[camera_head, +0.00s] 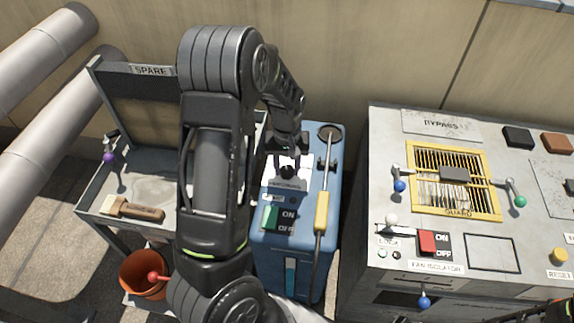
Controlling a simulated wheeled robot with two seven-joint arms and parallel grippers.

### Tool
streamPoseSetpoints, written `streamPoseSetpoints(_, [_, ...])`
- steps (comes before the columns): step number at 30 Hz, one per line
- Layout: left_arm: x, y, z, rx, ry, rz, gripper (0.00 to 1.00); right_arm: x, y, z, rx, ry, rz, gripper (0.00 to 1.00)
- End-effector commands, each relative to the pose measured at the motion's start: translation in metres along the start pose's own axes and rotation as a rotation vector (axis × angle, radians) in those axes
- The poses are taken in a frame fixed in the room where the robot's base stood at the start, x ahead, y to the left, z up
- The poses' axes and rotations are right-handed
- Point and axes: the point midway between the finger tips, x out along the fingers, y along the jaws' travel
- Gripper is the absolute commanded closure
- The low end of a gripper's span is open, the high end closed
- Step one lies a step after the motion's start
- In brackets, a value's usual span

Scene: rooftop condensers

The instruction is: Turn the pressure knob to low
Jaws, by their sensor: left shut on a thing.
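The pressure knob (288,173) is a small dark knob on a pale plate on top of the blue machine (270,238). My left arm reaches over from the front, and my left gripper (289,161) points down at the knob and is shut on it. The gripper and wrist cover much of the knob, so I cannot tell which setting it points to. The label under it is too small to read. My right gripper is not in view.
The blue machine also carries a green ON/OFF switch (270,217) and a yellow-handled wand (321,212). A grey cart with a brush (133,209) stands left, above an orange bucket (140,268). A grey panel (385,150) with a yellow-framed guard (489,153) stands right.

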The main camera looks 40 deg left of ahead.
Motion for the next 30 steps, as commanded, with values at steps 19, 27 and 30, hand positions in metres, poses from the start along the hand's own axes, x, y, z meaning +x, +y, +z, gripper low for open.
streamPoseSetpoints(19, [-0.002,0.000,-0.001,-0.546,0.002,0.001,1.00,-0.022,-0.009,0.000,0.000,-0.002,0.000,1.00])
streamPoseSetpoints(27, [-0.001,0.000,-0.001,-0.638,0.003,0.002,1.00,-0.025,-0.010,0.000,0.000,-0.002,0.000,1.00])
streamPoseSetpoints(30, [-0.001,0.000,-0.001,-0.649,0.003,0.002,1.00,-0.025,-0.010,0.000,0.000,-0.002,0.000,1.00])
